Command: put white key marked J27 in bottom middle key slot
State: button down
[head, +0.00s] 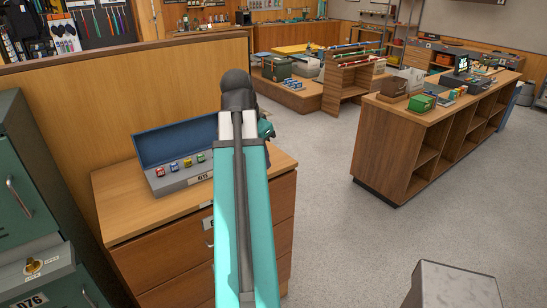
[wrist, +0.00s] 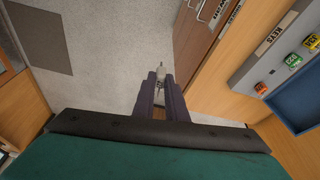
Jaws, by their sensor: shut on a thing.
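In the wrist view, my gripper (wrist: 158,84) is shut on a small whitish thing (wrist: 160,70), which fits the white key; its marking cannot be read. The gripper points down over the floor, beside the wooden drawer unit. In the head view my own arm hides the gripper's tips and the key. An open key box (head: 202,178) labelled KEYS stands on the drawer unit (head: 115,205), with a row of coloured key tags on it. The box also shows at the right of the wrist view (wrist: 240,80). No bottom middle key slot can be made out.
A dark green cabinet (head: 15,175) with a lock plate (head: 32,266) stands at the left. A wooden partition (head: 90,100) rises behind the drawers. A long wooden counter (head: 395,150) is at the right. Grey floor (head: 330,220) lies clear between.

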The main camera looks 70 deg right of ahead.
jog(key=w+a+f+n+t+b, duration=0.1)
jog(key=w+a+f+n+b, duration=0.4)
jog(key=w+a, duration=0.7)
jog(key=w+a+f+n+t+b, duration=0.1)
jog(key=w+a+f+n+b, duration=0.15)
jog(key=w+a+f, duration=0.9)
jog(key=w+a+f+n+t+y+b, duration=0.1)
jog(key=w+a+f+n+b, duration=0.1)
jog(key=w+a+n, duration=0.5)
jog(key=w+a+f+n+t+y+b, duration=0.1)
jog(key=w+a+n, duration=0.7)
jog(key=a, duration=1.2)
jog(key=shift+w+a+f+t+y+b, duration=0.4)
jog(key=shift+w+y+b, duration=0.25)
jog(key=shift+w, duration=1.7)
jog(key=shift+s, duration=0.1)
